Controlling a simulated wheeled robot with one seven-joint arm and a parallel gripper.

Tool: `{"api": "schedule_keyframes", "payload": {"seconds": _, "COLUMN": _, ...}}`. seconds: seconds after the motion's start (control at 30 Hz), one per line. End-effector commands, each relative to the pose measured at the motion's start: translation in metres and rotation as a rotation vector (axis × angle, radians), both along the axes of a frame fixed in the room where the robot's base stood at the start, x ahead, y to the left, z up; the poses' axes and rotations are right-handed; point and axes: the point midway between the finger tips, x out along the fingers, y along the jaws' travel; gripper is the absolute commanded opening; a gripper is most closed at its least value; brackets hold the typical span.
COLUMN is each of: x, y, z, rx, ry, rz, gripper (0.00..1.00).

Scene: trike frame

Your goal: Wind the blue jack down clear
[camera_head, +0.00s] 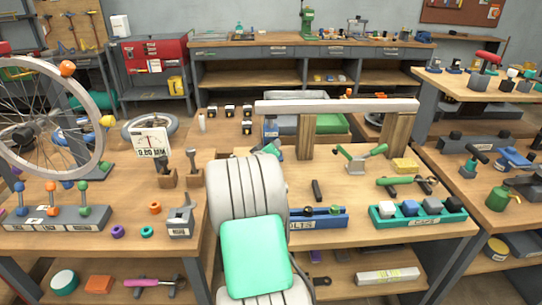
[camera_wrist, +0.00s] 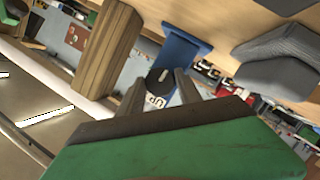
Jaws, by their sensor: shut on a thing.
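The blue jack (camera_wrist: 183,48) shows in the wrist view as a blue upright body with a flat blue top, just beyond my fingertips. A round black knob (camera_wrist: 158,76) with a pale mark sits at its near side, above a white label reading "UP" (camera_wrist: 155,101). My gripper (camera_wrist: 160,88) is shut on the black knob, one finger on each side. In the head view my own arm hides the gripper's fingers and most or all of the jack. A long pale beam (camera_head: 335,105) rests across wooden posts (camera_head: 305,137) on the bench.
A wooden post (camera_wrist: 108,52) stands close left of the fingers in the wrist view. Grey blocks (camera_wrist: 280,62) are at the right.

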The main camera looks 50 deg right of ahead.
Motion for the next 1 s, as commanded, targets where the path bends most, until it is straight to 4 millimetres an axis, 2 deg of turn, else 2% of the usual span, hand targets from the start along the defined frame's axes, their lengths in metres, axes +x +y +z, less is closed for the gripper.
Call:
{"api": "schedule_keyframes", "payload": {"seconds": 0.3, "x": -0.0001, "y": -0.0002, "z": -0.0016, "rx": -0.088, "ry": 0.099, "rz": -0.001, "gripper": 0.01}}
{"api": "schedule_keyframes", "payload": {"seconds": 0.83, "x": -0.0003, "y": -0.0005, "z": 0.0002, "rx": -0.105, "ry": 0.117, "rz": -0.001, "gripper": 0.01}}
{"api": "schedule_keyframes", "payload": {"seconds": 0.87, "x": -0.0003, "y": -0.0005, "z": 0.0002, "rx": -0.105, "ry": 0.117, "rz": -0.001, "gripper": 0.42}}
{"api": "schedule_keyframes", "payload": {"seconds": 1.0, "x": 0.0000, "y": -0.0003, "z": 0.0002, "rx": -0.105, "ry": 0.118, "rz": 0.000, "gripper": 0.53}}
